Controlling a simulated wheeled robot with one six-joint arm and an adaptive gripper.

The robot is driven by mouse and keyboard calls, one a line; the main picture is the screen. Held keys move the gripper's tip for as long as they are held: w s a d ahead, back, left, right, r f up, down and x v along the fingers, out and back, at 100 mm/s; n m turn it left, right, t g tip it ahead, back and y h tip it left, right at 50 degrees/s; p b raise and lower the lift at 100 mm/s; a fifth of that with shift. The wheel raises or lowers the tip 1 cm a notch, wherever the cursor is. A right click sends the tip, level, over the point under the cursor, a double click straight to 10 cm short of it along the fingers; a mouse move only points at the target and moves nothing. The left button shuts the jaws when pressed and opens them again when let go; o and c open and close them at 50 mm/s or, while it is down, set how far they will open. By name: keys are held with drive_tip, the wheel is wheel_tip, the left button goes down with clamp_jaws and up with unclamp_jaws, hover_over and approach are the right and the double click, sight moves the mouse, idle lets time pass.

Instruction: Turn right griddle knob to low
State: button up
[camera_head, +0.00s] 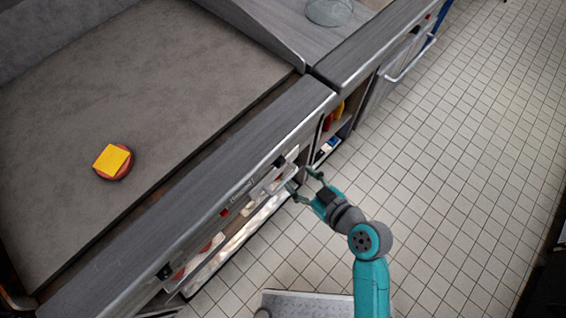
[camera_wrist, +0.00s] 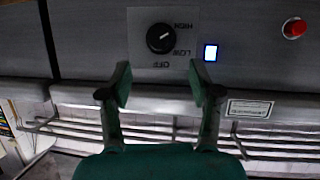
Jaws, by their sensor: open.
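A round black knob (camera_wrist: 160,38) sits on a grey label plate (camera_wrist: 141,15) in the wrist view. The plate reads HIGH, LOW and OFF, with the lettering upside down. A pale mark on the knob seems to slant to the upper right, towards the HIGH side; it is too small to be sure. My gripper (camera_wrist: 161,82) is open and empty, its two green fingers apart below the knob in the picture and not touching it. In the head view my gripper (camera_head: 298,185) is at the right part of the griddle (camera_head: 190,85) front.
A lit blue-white indicator (camera_wrist: 210,52) and a red button (camera_wrist: 294,28) are right of the knob. A rack of metal bars runs below. A yellow-topped patty (camera_head: 113,160) lies on the griddle. Tiled floor (camera_head: 460,170) is open to the right.

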sight(282, 164)
drive_tip(key=x, duration=0.8)
drive_tip(key=shift+w+a+f, duration=0.15)
drive_tip(key=shift+w+a, duration=0.1)
drive_tip(key=c, duration=1)
